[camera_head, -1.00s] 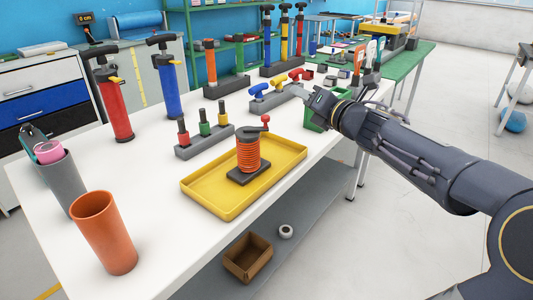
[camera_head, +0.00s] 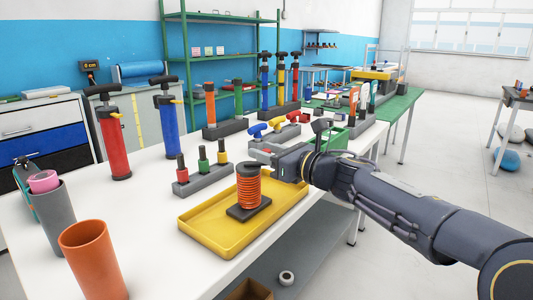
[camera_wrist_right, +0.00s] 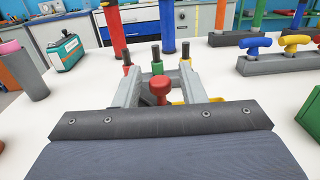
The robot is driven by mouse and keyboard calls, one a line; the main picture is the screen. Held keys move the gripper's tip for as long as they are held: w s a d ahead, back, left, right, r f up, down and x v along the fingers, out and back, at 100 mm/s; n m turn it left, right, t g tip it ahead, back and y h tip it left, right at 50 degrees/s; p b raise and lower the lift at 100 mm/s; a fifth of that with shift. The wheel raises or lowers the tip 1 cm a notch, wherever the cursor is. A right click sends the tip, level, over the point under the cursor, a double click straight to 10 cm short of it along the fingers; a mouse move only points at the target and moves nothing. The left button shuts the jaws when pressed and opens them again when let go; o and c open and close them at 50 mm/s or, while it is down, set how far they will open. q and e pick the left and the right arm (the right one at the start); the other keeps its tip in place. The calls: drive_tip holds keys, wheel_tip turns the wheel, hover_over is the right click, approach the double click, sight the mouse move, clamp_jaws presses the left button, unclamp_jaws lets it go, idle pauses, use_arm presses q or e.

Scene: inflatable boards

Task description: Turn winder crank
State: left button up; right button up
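The winder (camera_head: 249,187) is an upright spool of orange-red coil with a dark top and dark base. It stands in the yellow tray (camera_head: 205,240) on the white table. My right gripper (camera_head: 262,152) is just above and behind the winder's top, pointing left. In the right wrist view its two fingers stand apart, with the red crank knob (camera_wrist_right: 160,87) between them. A gap shows on both sides of the knob; contact cannot be made out. In the head view the gripper hides the crank. My left gripper is not in view.
A grey block with several coloured pegs (camera_head: 203,180) stands behind the tray. Coloured valves (camera_head: 275,128) and a green bin (camera_head: 336,138) are near my right gripper. Red (camera_head: 114,145) and blue pumps stand further back. An orange cup (camera_head: 92,262) is front left.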

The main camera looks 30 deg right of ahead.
drive_tip(key=shift+c, duration=0.5)
clamp_jaws()
drive_tip(key=shift+s+a+f+m+t+h+b, duration=0.1)
drive_tip(key=shift+m+t+h+b, duration=0.05)
drive_tip(key=shift+m+h+b, duration=0.3)
drive_tip(key=shift+s+a+f+m+t+h+b, duration=0.15)
drive_tip(key=shift+m+h+b, duration=0.1)
drive_tip(key=shift+h+b, duration=0.3)
drive_tip(key=shift+s+a+r+m+h+b, duration=0.1)
drive_tip(key=shift+s+m+h+b, duration=0.05)
drive_tip(key=shift+m+h+b, duration=0.55)
drive_tip(key=shift+s+a+r+m+h+b, duration=0.1)
drive_tip(key=shift+m+h+b, duration=0.3)
drive_tip(key=shift+h, duration=0.5)
drive_tip(key=shift+h, duration=0.3)
drive_tip(key=shift+s+m+h, duration=0.1)
drive_tip(key=shift+m+h, duration=0.2)
drive_tip(key=shift+a+h+b, duration=0.1)
drive_tip(key=shift+h+b, duration=0.2)
drive_tip(key=shift+b, duration=0.15)
